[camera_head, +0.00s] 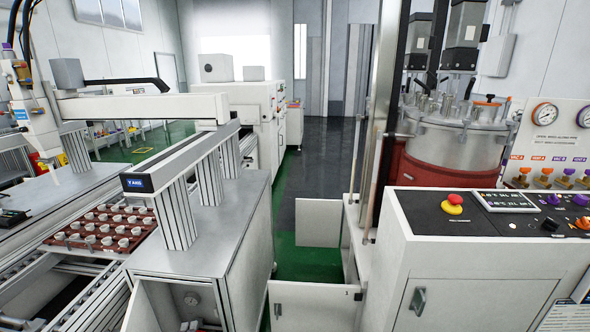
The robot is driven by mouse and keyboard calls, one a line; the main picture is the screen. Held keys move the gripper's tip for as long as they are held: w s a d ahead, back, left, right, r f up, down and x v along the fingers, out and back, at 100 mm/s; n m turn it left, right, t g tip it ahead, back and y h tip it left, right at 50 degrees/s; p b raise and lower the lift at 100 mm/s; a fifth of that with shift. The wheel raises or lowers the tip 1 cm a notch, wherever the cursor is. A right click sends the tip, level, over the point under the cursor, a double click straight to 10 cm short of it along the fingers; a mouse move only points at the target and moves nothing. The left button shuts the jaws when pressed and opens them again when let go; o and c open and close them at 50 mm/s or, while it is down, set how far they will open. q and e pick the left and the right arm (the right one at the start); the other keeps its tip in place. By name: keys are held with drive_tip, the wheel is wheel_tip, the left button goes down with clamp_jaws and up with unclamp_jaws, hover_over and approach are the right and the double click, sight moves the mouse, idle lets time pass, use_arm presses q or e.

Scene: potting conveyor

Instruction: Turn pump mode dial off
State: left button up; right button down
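A control panel (480,228) with a black top sits on the white cabinet at the right. It carries a red emergency button (453,203) on a yellow base, a small display (505,200), a black knob (551,224) and purple (580,200) and orange (584,223) knobs near the right edge. The labels are too small to read, so I cannot tell which knob is the pump mode dial or how it is set. Neither of my grippers is in view.
A steel tank (455,140) and pressure gauges (545,114) stand behind the panel. A white cabinet door (314,305) hangs open at bottom centre. A tray of small parts (105,232) sits on the left machine. The green-edged grey aisle (320,165) is clear.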

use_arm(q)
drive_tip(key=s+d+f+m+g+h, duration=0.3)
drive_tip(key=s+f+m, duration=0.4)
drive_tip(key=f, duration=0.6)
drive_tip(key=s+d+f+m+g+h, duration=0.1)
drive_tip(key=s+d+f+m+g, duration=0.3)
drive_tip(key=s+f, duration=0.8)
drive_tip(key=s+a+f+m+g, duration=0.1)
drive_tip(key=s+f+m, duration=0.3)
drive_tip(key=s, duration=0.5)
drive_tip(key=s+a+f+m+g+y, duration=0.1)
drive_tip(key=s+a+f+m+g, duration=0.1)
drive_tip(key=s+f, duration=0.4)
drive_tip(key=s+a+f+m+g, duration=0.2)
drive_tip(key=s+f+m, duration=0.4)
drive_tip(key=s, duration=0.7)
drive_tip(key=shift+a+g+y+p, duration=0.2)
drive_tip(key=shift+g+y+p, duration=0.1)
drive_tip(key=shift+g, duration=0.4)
